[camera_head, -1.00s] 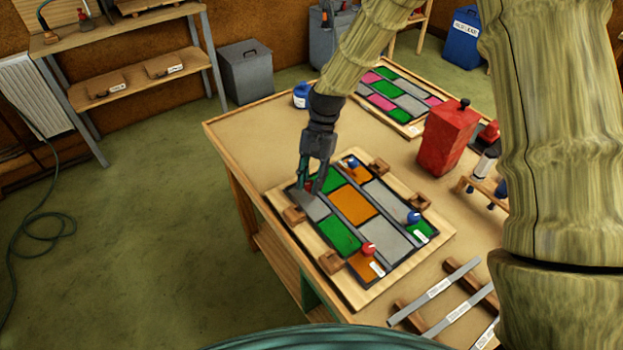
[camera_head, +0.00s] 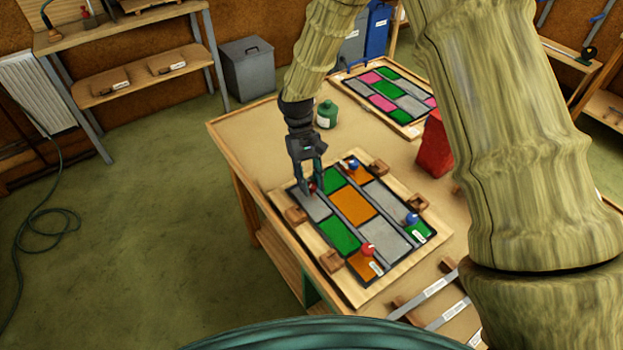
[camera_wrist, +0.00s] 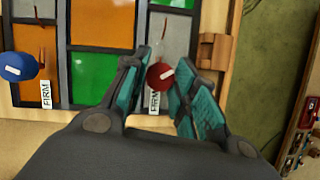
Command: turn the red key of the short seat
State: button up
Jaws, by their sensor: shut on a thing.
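The leaded panel (camera_head: 400,235) lies on a board on the workbench, with green, orange and grey panes. My gripper (camera_head: 312,187) is at its left corner, shut on a red key (camera_wrist: 160,76) with a white mark on top. A second red key (camera_head: 368,249) stands by the orange pane at the panel's near corner, with an unreadable tag. Blue keys stand at the far corner (camera_head: 353,165) and the right corner (camera_head: 412,218); one also shows in the wrist view (camera_wrist: 16,66).
Wooden blocks (camera_head: 331,261) sit around the panel's edge. A second panel (camera_head: 392,97), a green jar (camera_head: 327,114) and a red container (camera_head: 434,148) stand farther back. Metal bars (camera_head: 425,297) lie at the near right. The bench is clear left of the panel.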

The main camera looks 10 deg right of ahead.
jog(key=n+h, duration=0.1)
jog(key=n, duration=0.1)
jog(key=n+h, duration=0.1)
jog(key=n, duration=0.2)
jog(key=shift+s+a+n+t+p, duration=0.1)
jog(key=shift+n+t+p, duration=0.2)
jog(key=shift+t+p, duration=0.1)
jog(key=shift+n+t+h, duration=0.5)
jog(key=shift+n+t, duration=0.2)
jog(key=shift+n, duration=1.4)
jog(key=o, duration=1)
jog(key=shift+a+r, duration=0.1)
jog(key=v, duration=1.1)
jog(key=shift+a+r, duration=0.1)
jog(key=shift+r, duration=0.3)
